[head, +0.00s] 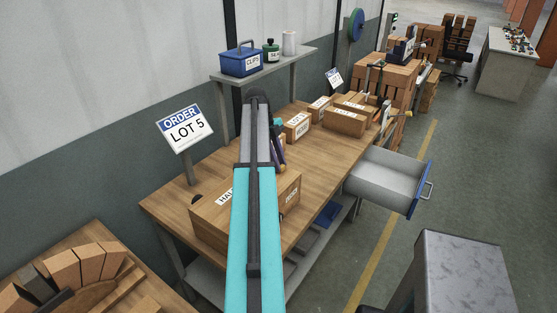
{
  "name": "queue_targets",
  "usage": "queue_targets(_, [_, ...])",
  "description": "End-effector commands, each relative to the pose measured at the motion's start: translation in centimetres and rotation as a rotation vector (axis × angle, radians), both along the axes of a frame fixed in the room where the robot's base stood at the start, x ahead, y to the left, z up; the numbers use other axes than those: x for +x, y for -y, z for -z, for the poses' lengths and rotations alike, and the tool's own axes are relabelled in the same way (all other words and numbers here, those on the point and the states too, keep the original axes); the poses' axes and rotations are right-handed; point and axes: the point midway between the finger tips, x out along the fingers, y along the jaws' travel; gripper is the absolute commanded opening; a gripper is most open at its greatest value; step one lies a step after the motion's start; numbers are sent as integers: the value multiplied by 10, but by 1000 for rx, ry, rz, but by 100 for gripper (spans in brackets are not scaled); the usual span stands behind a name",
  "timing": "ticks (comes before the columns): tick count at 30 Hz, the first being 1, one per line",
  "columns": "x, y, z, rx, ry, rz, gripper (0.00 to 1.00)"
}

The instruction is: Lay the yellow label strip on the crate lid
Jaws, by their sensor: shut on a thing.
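I cannot make out the yellow label strip in the head view. A large wooden box (212,222) stands on the near end of the workbench, with white labels on its top and right side. My arm hides its middle, and I cannot tell whether it is the crate with the lid. Several smaller labelled boxes stand further back on the bench, such as one box (345,122) at the back right. My own arm crosses the picture centre, and a dark wrist part shows just right of it. The jaws of my gripper, and anything in them, are hidden behind the arm.
The wooden workbench (325,165) has bare room right of the arm. A drawer (385,183) stands pulled out at its right side. A sign reading LOT 5 (185,128) stands at the left edge. A wall shelf (270,70) carries a blue CLIPS box (241,62).

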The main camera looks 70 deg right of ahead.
Motion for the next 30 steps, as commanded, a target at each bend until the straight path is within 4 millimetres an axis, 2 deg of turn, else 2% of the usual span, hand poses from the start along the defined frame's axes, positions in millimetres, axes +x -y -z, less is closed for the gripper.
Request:
queue_targets(11, [0,0,4,0,0,0,0])
queue_targets(12, [0,0,3,0,0,0,27])
queue_targets(14, [0,0,3,0,0,0,37])
queue_targets(15, [0,0,3,0,0,0,39])
queue_targets(30, [2,1,-3,-1,1,0,39])
